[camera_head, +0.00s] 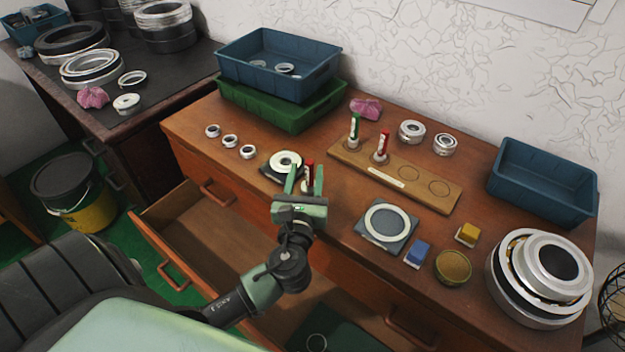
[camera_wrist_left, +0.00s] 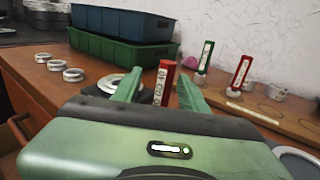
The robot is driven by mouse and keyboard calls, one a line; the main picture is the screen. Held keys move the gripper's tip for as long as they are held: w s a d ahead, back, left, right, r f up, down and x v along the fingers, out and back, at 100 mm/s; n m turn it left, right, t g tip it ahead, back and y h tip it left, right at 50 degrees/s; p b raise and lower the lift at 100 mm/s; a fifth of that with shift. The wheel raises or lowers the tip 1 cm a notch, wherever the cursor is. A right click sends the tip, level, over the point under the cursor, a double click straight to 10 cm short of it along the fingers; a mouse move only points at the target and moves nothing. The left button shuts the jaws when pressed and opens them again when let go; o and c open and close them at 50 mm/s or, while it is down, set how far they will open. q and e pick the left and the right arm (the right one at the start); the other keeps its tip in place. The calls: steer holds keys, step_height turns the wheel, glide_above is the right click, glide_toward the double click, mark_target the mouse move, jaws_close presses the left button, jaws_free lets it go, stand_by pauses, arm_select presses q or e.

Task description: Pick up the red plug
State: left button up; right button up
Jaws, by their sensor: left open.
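A red plug (camera_head: 309,173) with a white label stands upright between or just beyond the fingers of my left gripper (camera_head: 304,180). In the left wrist view, this red plug (camera_wrist_left: 163,82) shows between the two green fingers, with gaps at its sides. My left gripper is open. The plug's lower end is hidden by the gripper. A second red plug (camera_head: 382,146) stands in a wooden holder (camera_head: 420,172), beside a green-topped plug (camera_head: 354,128). My right gripper is not in view.
A white ring (camera_head: 285,162) on a dark pad is just behind the left gripper. Small rings (camera_head: 230,140) lie to the left. Blue (camera_head: 300,80) and green (camera_head: 285,118) bins stand behind. An open drawer (camera_head: 200,235) juts out in front.

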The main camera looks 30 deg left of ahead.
mark_target(311, 161)
arm_select(q)
steer(key=x, duration=0.4)
steer(key=shift+w+d+r, duration=0.15)
steer(key=shift+d+r, duration=0.05)
steer(key=shift+d, duration=0.1)
steer(key=shift+w+a+p, duration=0.3)
steer(key=shift+w, duration=0.1)
jaws_close()
